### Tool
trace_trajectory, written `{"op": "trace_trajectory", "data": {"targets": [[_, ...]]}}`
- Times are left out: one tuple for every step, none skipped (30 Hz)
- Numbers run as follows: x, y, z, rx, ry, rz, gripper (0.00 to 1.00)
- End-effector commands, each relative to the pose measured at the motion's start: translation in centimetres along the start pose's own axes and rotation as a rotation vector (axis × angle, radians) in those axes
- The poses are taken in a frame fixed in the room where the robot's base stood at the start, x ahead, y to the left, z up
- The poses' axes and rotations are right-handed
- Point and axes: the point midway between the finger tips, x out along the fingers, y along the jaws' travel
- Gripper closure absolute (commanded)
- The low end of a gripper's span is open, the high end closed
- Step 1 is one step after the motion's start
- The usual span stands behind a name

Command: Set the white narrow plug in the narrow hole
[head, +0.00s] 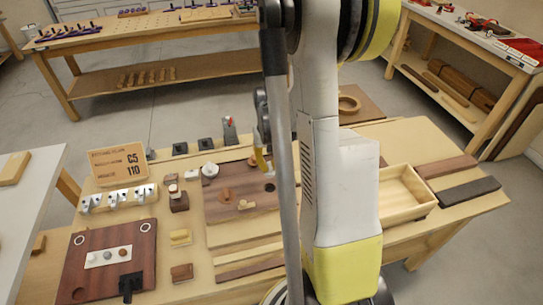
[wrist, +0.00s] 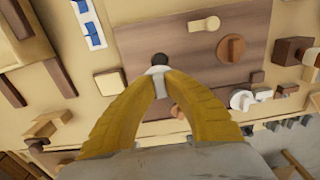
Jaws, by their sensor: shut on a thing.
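My gripper (wrist: 158,76) has its yellow fingers closed at the tips on a small whitish piece (wrist: 156,70), which looks like the white narrow plug; the fingers hide most of it. In the wrist view a dark round spot (wrist: 160,58), which looks like a hole, shows just beyond the fingertips on the dark brown board (wrist: 185,50). The head view shows the gripper (head: 264,166) above the board's back right part, with a dark hole (head: 269,187) below it. I cannot tell whether the plug touches the board.
On the board are a round brown knob (head: 226,195) and a pale tabbed piece (head: 245,205). A white round piece (head: 210,170) stands at its back left edge. An open wooden tray (head: 402,195) is to the right. A dark red panel (head: 110,262) lies at the left.

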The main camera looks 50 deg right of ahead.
Motion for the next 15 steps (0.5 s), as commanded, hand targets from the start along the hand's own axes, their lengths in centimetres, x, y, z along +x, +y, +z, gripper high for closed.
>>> {"op": "trace_trajectory", "data": {"targets": [[0.1,-0.1,0.1,0.003,0.0,0.0,1.0],[0.2,-0.1,0.2,0.004,0.0,0.0,1.0],[0.3,-0.1,0.2,0.005,0.0,0.0,1.0],[0.5,-0.1,0.2,0.005,0.0,0.0,1.0],[0.6,-0.1,0.2,0.005,0.0,0.0,1.0],[0.9,-0.1,0.2,0.005,0.0,0.0,1.0],[1.1,-0.1,0.2,0.005,0.0,0.0,1.0],[1.3,-0.1,0.2,0.005,0.0,0.0,1.0],[1.7,-0.1,0.2,0.005,0.0,0.0,1.0],[1.9,-0.1,0.2,0.004,0.0,0.0,1.0],[2.2,-0.1,0.2,0.004,0.0,0.0,1.0],[2.6,-0.1,0.2,0.004,0.0,0.0,1.0],[3.0,-0.1,0.2,0.004,0.0,0.0,1.0],[3.3,-0.1,0.2,0.004,0.0,0.0,1.0],[3.7,-0.1,0.2,0.004,0.0,0.0,1.0]]}}
